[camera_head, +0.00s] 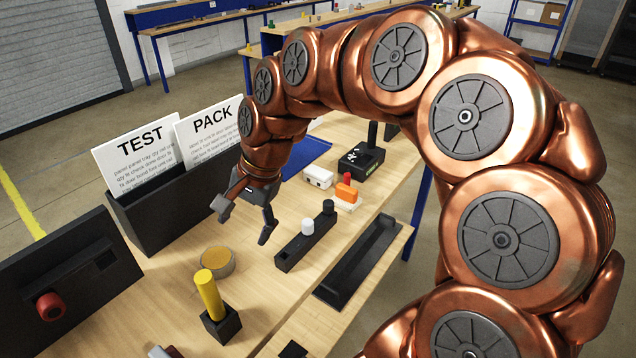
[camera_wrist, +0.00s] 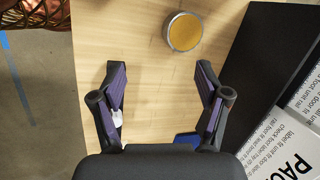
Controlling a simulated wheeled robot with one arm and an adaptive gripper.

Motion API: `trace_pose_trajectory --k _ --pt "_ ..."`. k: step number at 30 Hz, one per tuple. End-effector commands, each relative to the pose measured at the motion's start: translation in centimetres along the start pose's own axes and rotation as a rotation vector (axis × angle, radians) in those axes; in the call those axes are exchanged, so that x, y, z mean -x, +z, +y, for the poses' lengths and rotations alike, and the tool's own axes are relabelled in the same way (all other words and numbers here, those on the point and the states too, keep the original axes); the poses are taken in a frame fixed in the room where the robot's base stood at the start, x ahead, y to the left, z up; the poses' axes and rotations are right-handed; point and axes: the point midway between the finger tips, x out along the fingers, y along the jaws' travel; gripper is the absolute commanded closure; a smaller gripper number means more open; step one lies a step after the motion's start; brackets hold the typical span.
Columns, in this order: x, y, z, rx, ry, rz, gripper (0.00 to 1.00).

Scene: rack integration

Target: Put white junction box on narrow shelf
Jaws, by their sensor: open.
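In the head view, a small white box (camera_head: 318,177), which looks like the white junction box, sits on the wooden bench (camera_head: 180,280) beyond my gripper, left of an orange-and-white part. My gripper (camera_head: 245,218) is open and empty above the bench, apart from the box and nearer the camera. In the wrist view, my open gripper (camera_wrist: 160,70) has bare wood between its fingers. A white bit (camera_wrist: 117,118) shows by the left finger; I cannot tell what it is. I cannot tell for sure which surface is the narrow shelf.
A black rail (camera_head: 294,248) with white and black knobs, a long black tray (camera_head: 358,262), a round tin (camera_head: 216,262) and a yellow-handled tool (camera_head: 210,297) are near my gripper. A black card holder (camera_head: 170,212) stands left. An orange-and-white part (camera_head: 346,195) and a black device (camera_head: 361,158) crowd the box.

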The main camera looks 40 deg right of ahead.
Motion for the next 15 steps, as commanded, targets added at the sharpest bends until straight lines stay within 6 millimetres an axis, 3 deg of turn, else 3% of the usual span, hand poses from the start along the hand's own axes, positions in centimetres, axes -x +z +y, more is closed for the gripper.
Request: trace_pose_trajectory --k 1,4,8,11,15 --pt "-0.2 -2.5 -0.9 -0.123 -0.045 -0.002 0.25" --pt "0.1 -7.3 -2.3 -0.38 -0.132 -0.007 0.25" --pt "0.5 -14.5 -2.5 -0.734 -0.245 -0.023 0.25" --pt "0.5 -20.3 -1.3 -1.016 -0.325 -0.045 0.25" --pt "0.5 -27.6 1.9 -1.371 -0.423 -0.075 0.25"
